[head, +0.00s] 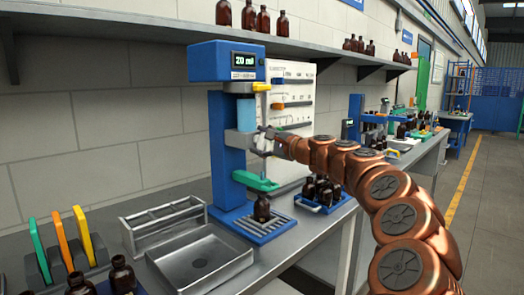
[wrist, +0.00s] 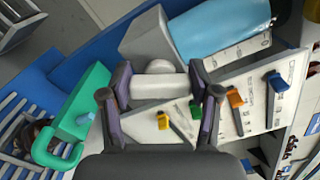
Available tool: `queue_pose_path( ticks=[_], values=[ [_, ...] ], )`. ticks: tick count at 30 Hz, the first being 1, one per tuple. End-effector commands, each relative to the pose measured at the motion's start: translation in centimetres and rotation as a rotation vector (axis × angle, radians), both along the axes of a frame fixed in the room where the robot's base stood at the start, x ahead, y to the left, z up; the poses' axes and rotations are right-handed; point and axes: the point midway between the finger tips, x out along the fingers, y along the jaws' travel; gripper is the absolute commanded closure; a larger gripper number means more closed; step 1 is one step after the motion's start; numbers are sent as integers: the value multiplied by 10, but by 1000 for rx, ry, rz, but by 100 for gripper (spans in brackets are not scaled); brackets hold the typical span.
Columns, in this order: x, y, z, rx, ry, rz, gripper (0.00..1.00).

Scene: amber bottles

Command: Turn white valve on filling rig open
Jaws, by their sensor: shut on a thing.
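The filling rig (head: 227,140) is a blue stand on the bench with a display reading 20 ml and a light-blue cylinder (head: 246,115). My gripper (head: 268,133) reaches the rig from the right, just below the cylinder. In the wrist view my gripper (wrist: 160,82) has its fingers on both sides of the white valve (wrist: 158,86), shut on it. The valve's handle lies across between the fingers, against a grey block. In the head view my gripper largely hides the valve. A green holder (head: 256,182) sits lower, above an amber bottle (head: 262,208) on the rig's slatted base.
A white panel (head: 292,95) with coloured levers stands behind the rig. A blue tray of bottles (head: 320,192) is right of the base. A shelf (head: 130,27) runs above.

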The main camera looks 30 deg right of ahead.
Motion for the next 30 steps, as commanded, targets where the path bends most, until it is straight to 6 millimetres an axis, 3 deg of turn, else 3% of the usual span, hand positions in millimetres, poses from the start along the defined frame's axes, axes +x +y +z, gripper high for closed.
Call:
queue_pose_path(
  ticks=[15,30],
  values=[
    [0,1,-5,-346,-80,1,73],
    [0,1,-4,-419,-96,2,73]
  ],
)
